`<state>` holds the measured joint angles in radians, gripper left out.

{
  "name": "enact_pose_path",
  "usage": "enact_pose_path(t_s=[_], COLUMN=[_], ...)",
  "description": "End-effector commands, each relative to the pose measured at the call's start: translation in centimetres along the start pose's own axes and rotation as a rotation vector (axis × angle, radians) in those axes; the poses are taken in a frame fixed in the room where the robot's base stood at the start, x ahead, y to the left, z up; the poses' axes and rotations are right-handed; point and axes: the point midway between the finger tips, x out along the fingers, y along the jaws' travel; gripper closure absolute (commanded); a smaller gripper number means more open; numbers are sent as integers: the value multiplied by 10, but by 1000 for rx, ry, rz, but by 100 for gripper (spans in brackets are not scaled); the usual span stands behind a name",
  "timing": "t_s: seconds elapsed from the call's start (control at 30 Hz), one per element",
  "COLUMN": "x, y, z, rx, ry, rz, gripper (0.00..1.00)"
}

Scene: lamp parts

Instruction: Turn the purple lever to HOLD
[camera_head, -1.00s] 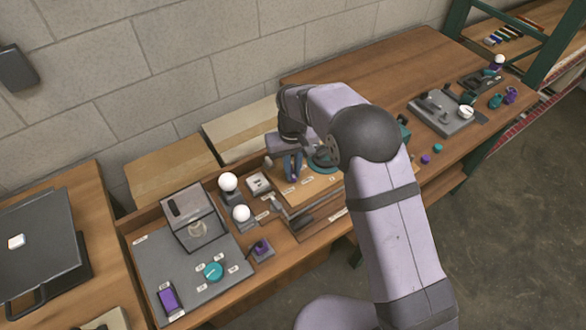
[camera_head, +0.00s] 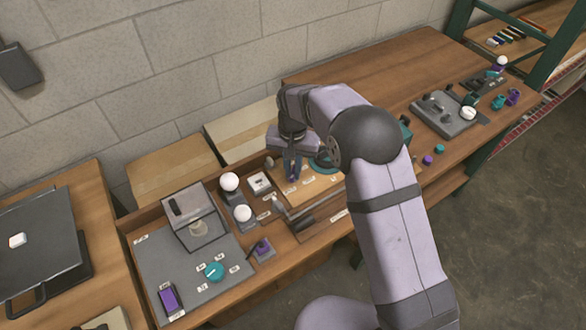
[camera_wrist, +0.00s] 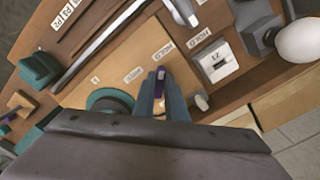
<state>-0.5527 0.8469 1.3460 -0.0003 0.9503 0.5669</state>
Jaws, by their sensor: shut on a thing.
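The purple lever (camera_wrist: 160,84) shows in the wrist view between the two blue-grey fingers of my gripper (camera_wrist: 161,90). My gripper is shut on it. The lever's lower part is hidden by the fingers. It stands by a light wooden panel (camera_wrist: 118,50) with small white labels. One label (camera_wrist: 166,48) lies just beyond the fingertips, another (camera_wrist: 133,75) lies to the left of it; the letters are hard to read. In the head view my gripper (camera_head: 292,170) points down at this panel, and the lever is mostly hidden there.
A teal round part (camera_wrist: 110,100) lies close to the left of my fingers. A small knob (camera_wrist: 201,102) is close to the right. A white switch (camera_wrist: 217,62) and a white bulb (camera_wrist: 299,40) stand further right. A long metal bar (camera_wrist: 100,45) runs along the panel's edge.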

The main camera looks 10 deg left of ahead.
Motion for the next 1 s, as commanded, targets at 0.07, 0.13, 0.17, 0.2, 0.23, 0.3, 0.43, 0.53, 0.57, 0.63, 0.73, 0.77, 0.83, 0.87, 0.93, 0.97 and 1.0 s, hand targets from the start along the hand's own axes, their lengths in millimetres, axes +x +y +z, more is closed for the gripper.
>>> enact_pose_path(t_s=[0.07, 0.13, 0.17, 0.2, 0.23, 0.3, 0.43, 0.53, 0.57, 0.63, 0.73, 0.77, 0.83, 0.87, 0.93, 0.97, 1.0], x=[-2, -2, -2, -2, -2, -2, -2, -1, -1, -1, -3, -5, -10, -13, -22, -26, -32], y=[-1, -1, -1, -1, -1, -1, -1, 0, 0, 0, 0, -1, -1, -1, -1, -1, -1], z=[-2, -2, -2, -2, -2, -2, -2, -1, -1, -1, -1, -1, -2, -2, -2, -2, -2], rx=[5, 5, 5, 5, 5, 5, 3, 3, 2, 2, 2, 2, 2, 2, 2, 2, 2], ry=[6, 6, 6, 7, 7, 7, 5, 4, 3, 3, 3, 4, 6, 5, 7, 7, 8], rz=[-4, -4, -4, -4, -5, -5, -4, -3, -2, -2, -2, -3, -4, -4, -5, -5, -5], gripper=[100, 100, 100, 100, 100, 81, 70, 70, 70, 70, 70, 70, 70, 70, 70, 70, 70])
